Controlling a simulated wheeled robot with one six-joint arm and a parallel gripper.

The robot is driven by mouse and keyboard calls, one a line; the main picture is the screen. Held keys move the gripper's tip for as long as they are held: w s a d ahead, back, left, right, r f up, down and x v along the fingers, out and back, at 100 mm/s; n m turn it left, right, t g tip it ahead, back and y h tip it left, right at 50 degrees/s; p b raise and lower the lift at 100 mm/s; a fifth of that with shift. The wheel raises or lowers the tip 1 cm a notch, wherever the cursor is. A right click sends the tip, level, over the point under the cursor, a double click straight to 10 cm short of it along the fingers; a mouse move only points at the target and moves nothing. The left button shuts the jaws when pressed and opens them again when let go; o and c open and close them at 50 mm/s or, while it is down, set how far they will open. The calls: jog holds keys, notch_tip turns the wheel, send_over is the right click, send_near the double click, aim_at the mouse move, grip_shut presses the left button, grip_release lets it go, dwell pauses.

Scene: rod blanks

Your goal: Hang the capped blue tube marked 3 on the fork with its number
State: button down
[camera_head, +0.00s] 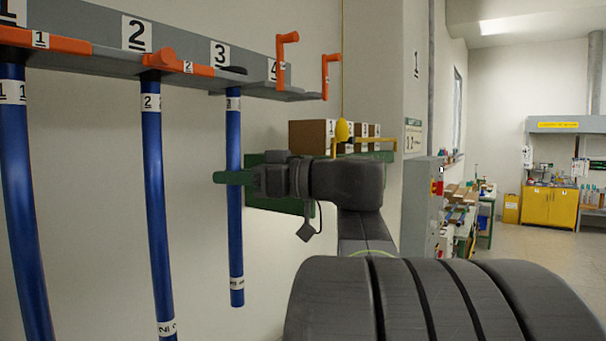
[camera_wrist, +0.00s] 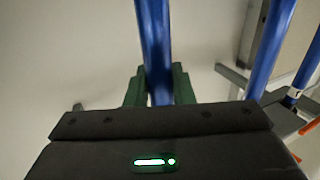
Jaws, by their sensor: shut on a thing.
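The blue tube marked 3 (camera_head: 234,130) is upright, with its number label near the top. Its dark cap (camera_head: 233,70) shows at the grey rack's edge below the number 3 plate (camera_head: 220,53). I cannot tell whether the cap rests on the fork or sits just above it. My gripper (camera_head: 233,178) has green fingers shut around the tube's middle. In the wrist view the tube (camera_wrist: 154,45) runs between the green fingers. An orange latch (camera_head: 285,52) near plate 3 stands raised.
Tubes 1 (camera_head: 18,190) and 2 (camera_head: 153,190) hang to the left under lowered orange latches. Another raised orange latch (camera_head: 327,76) is at the rack's right end. Numbered brown boxes (camera_head: 311,136) and a yellow knob (camera_head: 343,131) are behind my arm. The rack (camera_head: 100,25) overhangs the gripper.

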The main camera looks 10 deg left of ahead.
jog(key=shift+f, duration=0.25)
jog(key=c, duration=1.2)
grip_release()
jog(key=shift+o, duration=0.2)
jog(key=d+b, duration=0.2)
jog(key=d, duration=1.2)
jog(key=shift+s, duration=0.15)
jog(key=shift+a, duration=0.2)
